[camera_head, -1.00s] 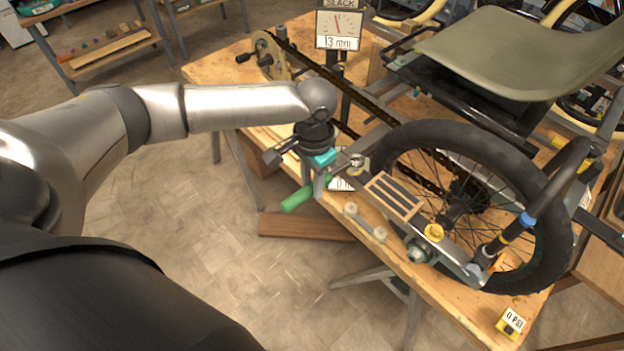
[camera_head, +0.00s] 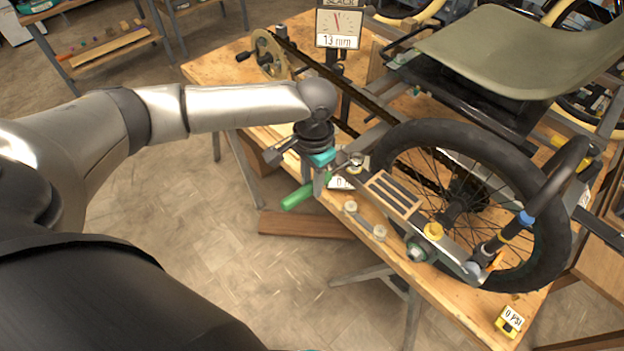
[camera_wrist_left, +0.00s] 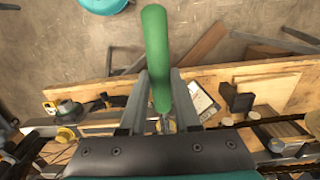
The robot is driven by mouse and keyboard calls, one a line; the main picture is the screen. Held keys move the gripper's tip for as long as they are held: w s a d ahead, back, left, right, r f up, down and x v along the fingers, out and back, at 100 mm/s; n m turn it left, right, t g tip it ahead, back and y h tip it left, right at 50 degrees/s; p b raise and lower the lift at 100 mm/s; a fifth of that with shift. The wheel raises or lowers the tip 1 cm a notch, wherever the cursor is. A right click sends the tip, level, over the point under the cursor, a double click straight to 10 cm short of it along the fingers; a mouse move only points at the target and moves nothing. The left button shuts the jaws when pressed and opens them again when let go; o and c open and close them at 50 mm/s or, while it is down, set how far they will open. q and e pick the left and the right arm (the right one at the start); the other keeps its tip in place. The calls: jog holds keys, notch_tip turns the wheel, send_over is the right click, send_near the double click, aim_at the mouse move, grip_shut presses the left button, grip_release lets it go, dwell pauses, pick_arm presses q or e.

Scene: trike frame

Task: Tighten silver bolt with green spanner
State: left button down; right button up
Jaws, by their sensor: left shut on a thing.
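The green spanner (camera_head: 306,192) shows its green handle, which points down and left over the bench's near edge in the head view. My left gripper (camera_head: 322,184) is shut on it. In the left wrist view the handle (camera_wrist_left: 155,55) runs between the two fingers (camera_wrist_left: 158,98), with a bit of grey metal below it. A silver bolt head (camera_head: 356,161) appears just right of the gripper, on the frame near the wheel. The spanner's jaw is mostly hidden, so I cannot tell whether it is around the bolt. My right gripper is out of view.
The trike's black wheel (camera_head: 555,215) and seat (camera_head: 520,50) stand right of the gripper on the wooden bench (camera_head: 465,318). A gauge sign (camera_head: 338,28) reads 13 mm.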

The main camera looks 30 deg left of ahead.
pick_arm(q)
jog(key=shift+f+b, duration=0.35)
jog(key=shift+f, duration=0.65)
jog(key=c, duration=1.2)
grip_release()
jog(key=shift+c, duration=0.2)
grip_shut()
jog(key=w+a+m, duration=0.4)
jog(key=a+m, duration=0.1)
jog(key=m, duration=0.1)
jog(key=shift+w+a, duration=0.25)
jog(key=shift+a, duration=0.1)
dwell(0.8)
